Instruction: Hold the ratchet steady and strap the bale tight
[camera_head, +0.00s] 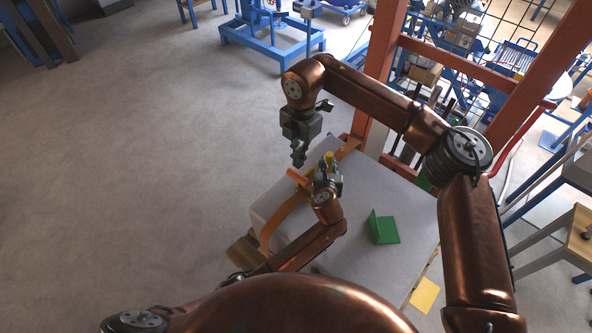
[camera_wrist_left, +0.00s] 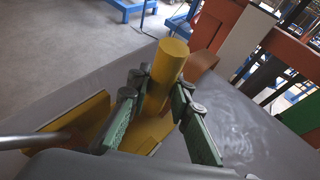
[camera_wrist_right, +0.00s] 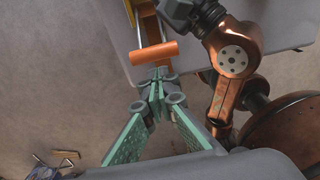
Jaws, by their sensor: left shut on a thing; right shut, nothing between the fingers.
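The pale grey bale (camera_head: 365,195) lies below me with an orange strap (camera_head: 282,218) over its left part. The ratchet has a yellow post, which shows in the left wrist view (camera_wrist_left: 170,62), and an orange handle bar (camera_head: 299,178). My left gripper (camera_head: 328,174) is shut on the yellow post; its fingers (camera_wrist_left: 164,90) stand on either side of it. My right gripper (camera_head: 299,160) is shut and empty, just above and beside the handle bar. In the right wrist view its fingertips (camera_wrist_right: 158,84) are close to the orange bar (camera_wrist_right: 153,52), apparently not gripping it.
A green angled piece (camera_head: 384,229) sits on the bale's right part. An orange frame (camera_head: 384,45) rises behind the bale. A yellow sheet (camera_head: 425,296) lies at the bale's lower right. A wooden table (camera_head: 575,235) stands far right. The floor (camera_head: 130,150) at left is clear.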

